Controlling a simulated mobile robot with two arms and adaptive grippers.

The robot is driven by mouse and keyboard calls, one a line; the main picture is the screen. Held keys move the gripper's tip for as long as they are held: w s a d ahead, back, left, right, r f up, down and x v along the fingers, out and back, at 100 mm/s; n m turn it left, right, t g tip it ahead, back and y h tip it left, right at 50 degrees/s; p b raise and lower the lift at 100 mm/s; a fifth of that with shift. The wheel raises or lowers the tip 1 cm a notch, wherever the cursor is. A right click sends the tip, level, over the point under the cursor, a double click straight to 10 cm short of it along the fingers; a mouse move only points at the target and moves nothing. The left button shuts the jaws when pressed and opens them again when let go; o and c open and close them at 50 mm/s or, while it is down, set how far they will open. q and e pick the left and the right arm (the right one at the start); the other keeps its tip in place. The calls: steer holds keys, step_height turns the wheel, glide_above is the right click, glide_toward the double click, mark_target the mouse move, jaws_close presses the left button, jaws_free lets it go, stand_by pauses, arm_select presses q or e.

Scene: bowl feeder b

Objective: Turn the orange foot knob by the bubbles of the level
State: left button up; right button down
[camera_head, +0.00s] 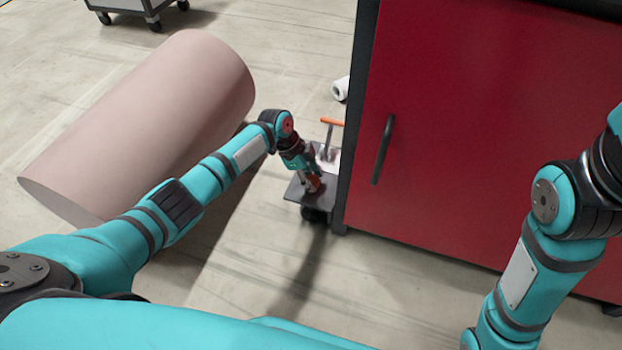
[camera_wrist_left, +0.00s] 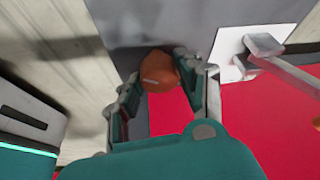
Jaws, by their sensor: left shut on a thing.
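The orange foot knob (camera_wrist_left: 158,72) shows between the fingers of my left gripper (camera_wrist_left: 161,80) in the left wrist view. It has a small pale mark on its face. The gripper is shut on it, one finger on each side. In the head view, the left gripper (camera_head: 312,178) points down at the knob (camera_head: 314,185), over a dark grey plate (camera_head: 295,192) low beside the red cabinet. No level or bubbles can be made out in either view. My right arm shows at the right of the head view, but its gripper is out of frame.
A red cabinet (camera_head: 470,130) with a dark handle stands close on the right of the plate. An orange-tipped bar (camera_head: 332,122) rises just behind the gripper. A big pinkish cylinder (camera_head: 150,120) lies on the left. A white roll (camera_head: 341,88) and a cart (camera_head: 135,8) are farther back.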

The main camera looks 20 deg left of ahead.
stand_by(0.3)
arm_select(q)
steer(key=o, duration=1.1)
steer(key=shift+a+r, duration=0.15)
steer(key=v, duration=1.1)
steer(key=shift+r, duration=0.3)
steer(key=shift+s, duration=0.1)
